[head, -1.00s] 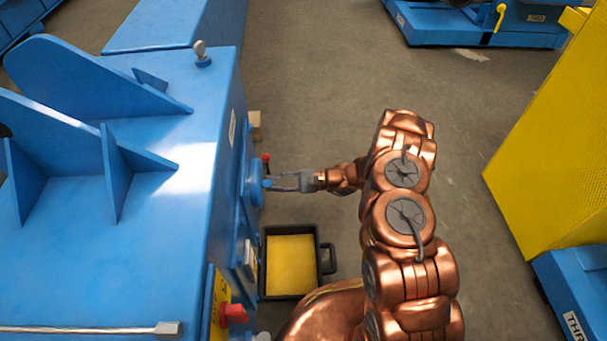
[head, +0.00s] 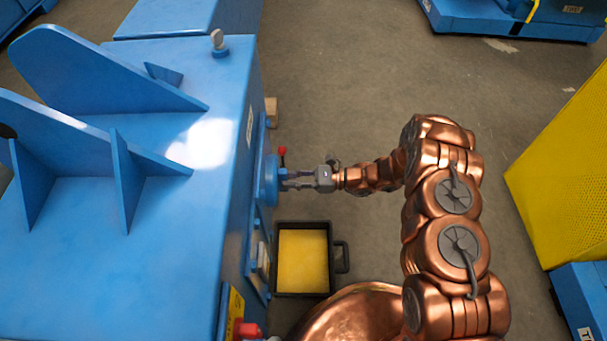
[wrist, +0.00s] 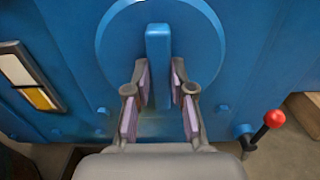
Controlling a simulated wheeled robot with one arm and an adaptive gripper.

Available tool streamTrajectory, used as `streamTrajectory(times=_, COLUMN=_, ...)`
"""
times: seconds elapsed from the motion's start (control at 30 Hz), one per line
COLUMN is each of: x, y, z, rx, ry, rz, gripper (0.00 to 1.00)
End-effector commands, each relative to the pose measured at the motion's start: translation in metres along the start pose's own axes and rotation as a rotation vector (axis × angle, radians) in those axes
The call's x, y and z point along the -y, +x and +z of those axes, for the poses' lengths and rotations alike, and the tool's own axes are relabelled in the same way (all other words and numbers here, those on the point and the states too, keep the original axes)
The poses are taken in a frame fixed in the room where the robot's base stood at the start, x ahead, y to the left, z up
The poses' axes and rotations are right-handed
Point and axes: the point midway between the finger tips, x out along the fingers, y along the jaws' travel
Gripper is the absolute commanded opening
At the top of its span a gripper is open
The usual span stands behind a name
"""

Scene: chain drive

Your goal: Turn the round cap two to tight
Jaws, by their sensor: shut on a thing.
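The round cap is a blue disc (wrist: 191,45) on the side of the blue machine, with a raised upright bar (wrist: 158,60) across its middle. In the head view the cap (head: 271,180) stands out from the machine's right side. My gripper (wrist: 159,88) has a finger on each side of the bar, with pale purple pads facing it, and is shut on it. In the head view my gripper (head: 289,180) reaches the cap from the right. The far side of the cap is hidden.
A red-knobbed lever (wrist: 273,119) is right of the cap. A sight glass (wrist: 28,78) is to the left. A black tray (head: 341,256) with yellow contents lies on the floor below. A yellow cabinet (head: 560,180) stands at the right. Open floor lies between.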

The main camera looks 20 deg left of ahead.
Motion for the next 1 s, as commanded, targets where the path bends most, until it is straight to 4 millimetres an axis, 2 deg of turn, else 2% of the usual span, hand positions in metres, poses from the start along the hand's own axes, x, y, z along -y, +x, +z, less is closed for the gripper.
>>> streamTrajectory(times=0.5, x=0.0008, y=0.0033, z=-0.0019, rx=-0.004, ry=0.018, rz=0.000, gripper=0.00)
streamTrajectory(times=0.53, x=0.0007, y=0.0033, z=-0.0019, rx=-0.004, ry=0.018, rz=0.000, gripper=0.26)
streamTrajectory(times=0.7, x=-0.0004, y=0.0039, z=-0.0013, rx=-0.003, ry=0.018, rz=0.003, gripper=0.43)
streamTrajectory(times=0.77, x=-0.0007, y=0.0043, z=-0.0011, rx=-0.002, ry=0.018, rz=0.005, gripper=0.48)
streamTrajectory(times=1.0, x=-0.0015, y=0.0045, z=-0.0006, rx=-0.001, ry=0.018, rz=0.007, gripper=0.48)
